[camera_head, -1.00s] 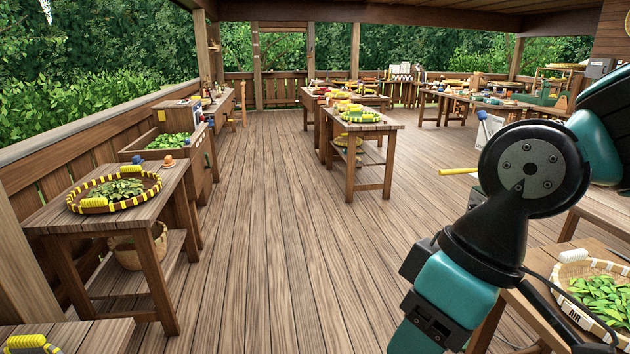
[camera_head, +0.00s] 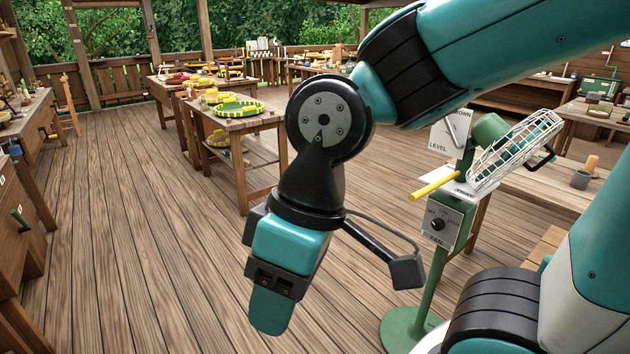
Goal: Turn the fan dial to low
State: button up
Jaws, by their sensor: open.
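The fan (camera_head: 515,150) has a white wire cage and a green motor and is tilted up. My gripper (camera_head: 268,312) points down at centre left, well to the left of the dial and apart from it. It is open and seen side-on, with nothing visible in it.
A yellow rod (camera_head: 435,186) sticks out leftward above the dial, by a white LEVEL sign (camera_head: 447,133). A green round base (camera_head: 412,330) stands on the floor. A table with trays (camera_head: 240,122) is behind my gripper. The plank floor at left is clear.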

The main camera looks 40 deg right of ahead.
aim_at(438, 224)
jog(key=i, duration=2.05)
jog(key=z, duration=3.55)
